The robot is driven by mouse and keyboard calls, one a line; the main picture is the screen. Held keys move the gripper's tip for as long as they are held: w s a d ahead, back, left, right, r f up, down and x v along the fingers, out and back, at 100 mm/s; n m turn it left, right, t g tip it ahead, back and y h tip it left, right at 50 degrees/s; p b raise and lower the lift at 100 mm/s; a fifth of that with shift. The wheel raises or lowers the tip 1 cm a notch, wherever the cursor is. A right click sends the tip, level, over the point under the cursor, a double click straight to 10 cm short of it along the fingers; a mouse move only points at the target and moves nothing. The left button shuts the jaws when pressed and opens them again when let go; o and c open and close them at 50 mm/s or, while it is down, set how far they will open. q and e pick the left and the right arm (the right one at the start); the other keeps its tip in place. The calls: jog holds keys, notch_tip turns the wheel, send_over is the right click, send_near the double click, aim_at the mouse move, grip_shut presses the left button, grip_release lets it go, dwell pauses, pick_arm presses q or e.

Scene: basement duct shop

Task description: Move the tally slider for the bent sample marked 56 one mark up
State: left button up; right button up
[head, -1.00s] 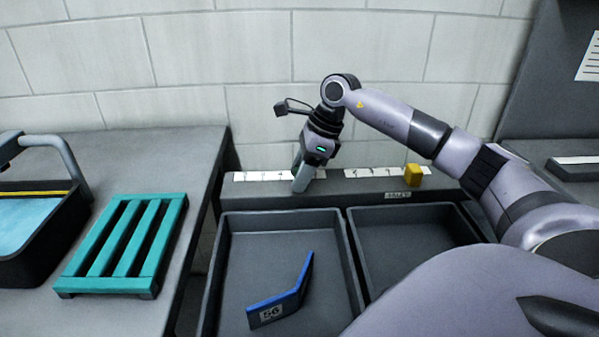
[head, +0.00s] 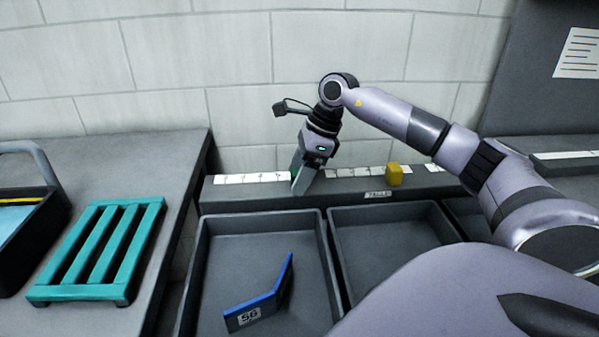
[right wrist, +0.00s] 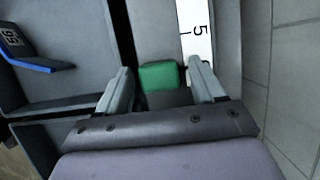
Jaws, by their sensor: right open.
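The bent sample (head: 258,300), a blue-edged folded sheet labelled 56, lies in the left grey tray. It also shows at the left of the right wrist view (right wrist: 14,50). A green slider (right wrist: 158,77) sits on the rail beside a white scale strip (right wrist: 194,30) showing a 5 and a mark line. My right gripper (head: 302,182) points down at the rail. In the right wrist view its open fingers (right wrist: 164,76) stand on either side of the green slider; I cannot tell whether they touch it. In the head view it mostly hides this slider. My left gripper is out of view.
The grey rail (head: 240,196) runs behind the trays. A yellow slider (head: 394,175) sits farther right, above a small label (head: 378,194). A second tray (head: 385,240) looks empty. A teal rack (head: 100,250) and a dark handled bin (head: 30,235) stand on the left table.

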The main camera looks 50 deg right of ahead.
jog(key=v, duration=0.7)
dwell(0.6)
